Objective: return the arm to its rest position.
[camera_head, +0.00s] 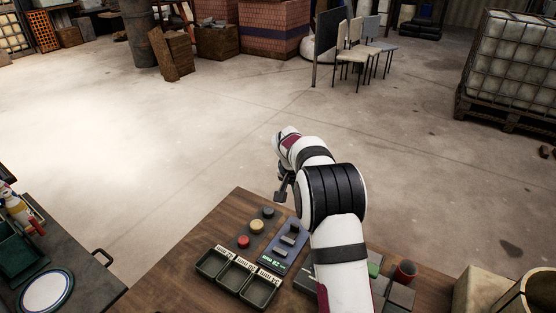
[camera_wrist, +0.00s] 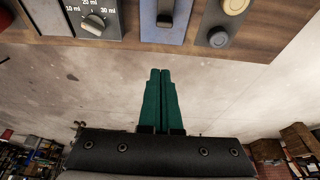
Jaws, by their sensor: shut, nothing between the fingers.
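My gripper (camera_head: 283,192) hangs just beyond the far edge of the wooden table (camera_head: 195,225) in the head view, at the end of my white arm. In the wrist view my gripper's green fingers (camera_wrist: 161,73) lie together with nothing between them. They point toward the table edge, apart from the controls, with bare floor behind them. My arm rises from the front right of the table and hides part of its top.
A side table (camera_head: 80,278) stands left.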

